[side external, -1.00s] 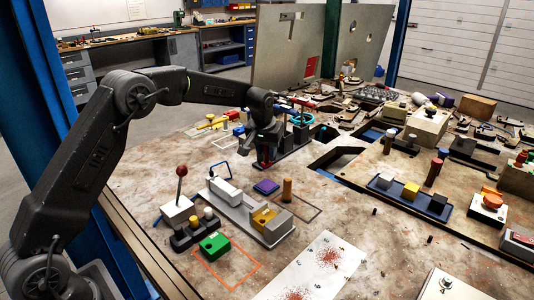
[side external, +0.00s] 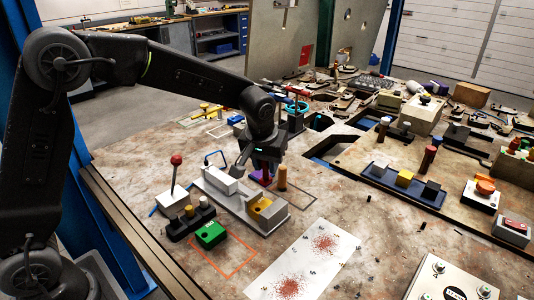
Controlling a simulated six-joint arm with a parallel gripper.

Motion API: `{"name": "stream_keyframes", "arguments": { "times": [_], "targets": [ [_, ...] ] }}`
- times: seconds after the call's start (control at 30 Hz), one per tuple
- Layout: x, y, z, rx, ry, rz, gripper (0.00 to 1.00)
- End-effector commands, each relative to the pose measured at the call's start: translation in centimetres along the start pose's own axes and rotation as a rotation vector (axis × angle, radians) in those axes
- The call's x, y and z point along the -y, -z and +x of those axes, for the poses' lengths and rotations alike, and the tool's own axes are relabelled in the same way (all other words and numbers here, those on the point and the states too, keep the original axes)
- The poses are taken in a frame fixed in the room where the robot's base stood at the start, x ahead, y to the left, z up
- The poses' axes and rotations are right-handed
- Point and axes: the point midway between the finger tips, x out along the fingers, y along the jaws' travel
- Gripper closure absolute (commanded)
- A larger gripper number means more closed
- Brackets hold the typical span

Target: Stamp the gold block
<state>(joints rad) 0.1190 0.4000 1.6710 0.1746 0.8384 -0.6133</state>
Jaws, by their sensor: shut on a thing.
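My gripper (side external: 267,165) points down above the purple pad (side external: 256,181). It is shut on a dark red thing (side external: 267,172), mostly hidden by the fingers; whether this touches the pad I cannot tell. A gold-yellow block (side external: 260,205) sits at the right end of a light grey fixture (side external: 232,203), in front of the gripper. Another gold-yellow block (side external: 404,178) stands between a white and a black block in a dark blue tray (side external: 427,198) at the right. I cannot tell which is the task's block.
An upright brown peg (side external: 282,178) stands close right of the gripper. A red-knobbed lever (side external: 176,160), a green block (side external: 210,234) and a dark rack (side external: 188,224) are left of the fixture. A speckled white sheet (side external: 310,260) lies in front.

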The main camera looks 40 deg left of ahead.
Motion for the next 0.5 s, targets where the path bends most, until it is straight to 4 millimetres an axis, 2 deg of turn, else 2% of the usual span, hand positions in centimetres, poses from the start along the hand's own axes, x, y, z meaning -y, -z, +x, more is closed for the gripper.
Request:
{"name": "stream_keyframes", "arguments": {
  "times": [0.5],
  "targets": [
    [0.0,-1.3,4.6,0.002,0.001,0.001,0.87]
  ]
}}
